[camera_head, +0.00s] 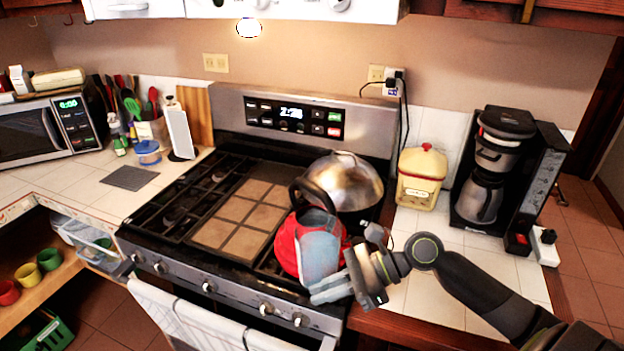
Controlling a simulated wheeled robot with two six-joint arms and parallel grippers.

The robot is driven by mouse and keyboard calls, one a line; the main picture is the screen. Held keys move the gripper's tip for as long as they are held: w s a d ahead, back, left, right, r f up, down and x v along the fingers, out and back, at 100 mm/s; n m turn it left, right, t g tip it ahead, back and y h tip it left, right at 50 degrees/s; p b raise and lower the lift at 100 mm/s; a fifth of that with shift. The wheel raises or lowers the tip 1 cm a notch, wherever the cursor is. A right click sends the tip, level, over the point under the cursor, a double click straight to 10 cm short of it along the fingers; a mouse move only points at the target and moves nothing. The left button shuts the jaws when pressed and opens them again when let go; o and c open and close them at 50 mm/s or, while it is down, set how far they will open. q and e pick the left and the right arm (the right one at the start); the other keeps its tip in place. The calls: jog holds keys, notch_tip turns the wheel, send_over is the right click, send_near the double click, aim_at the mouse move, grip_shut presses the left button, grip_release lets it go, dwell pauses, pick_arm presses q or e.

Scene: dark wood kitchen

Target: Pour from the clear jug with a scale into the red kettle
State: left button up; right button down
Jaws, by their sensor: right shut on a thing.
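The red kettle (286,247) stands on the front right part of the stove, with its black handle arching above it. The clear jug (319,254), bluish and see-through, is in front of the kettle in the picture and covers part of its body. My right gripper (333,287) comes in from the right and is shut on the jug near its lower right side. I cannot tell the jug's exact tilt, its scale or its contents. I cannot tell whether the jug touches the kettle. My left gripper is out of view.
A steel domed pot (345,186) stands close behind the kettle on the stove (180,262). A yellow canister (421,178) and a coffee maker (489,172) stand on the right counter. The stove's left and middle burners are clear.

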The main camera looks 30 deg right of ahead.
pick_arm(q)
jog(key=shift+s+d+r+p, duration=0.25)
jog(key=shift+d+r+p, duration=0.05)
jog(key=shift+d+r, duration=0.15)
pick_arm(e)
jog(key=shift+d+r+n+g+y, duration=0.15)
jog(key=shift+d+r+n, duration=0.1)
jog(key=shift+d, duration=0.35)
jog(key=shift+d+r+n+g+y, duration=0.15)
jog(key=shift+d+r, duration=0.1)
jog(key=shift+d, duration=0.3)
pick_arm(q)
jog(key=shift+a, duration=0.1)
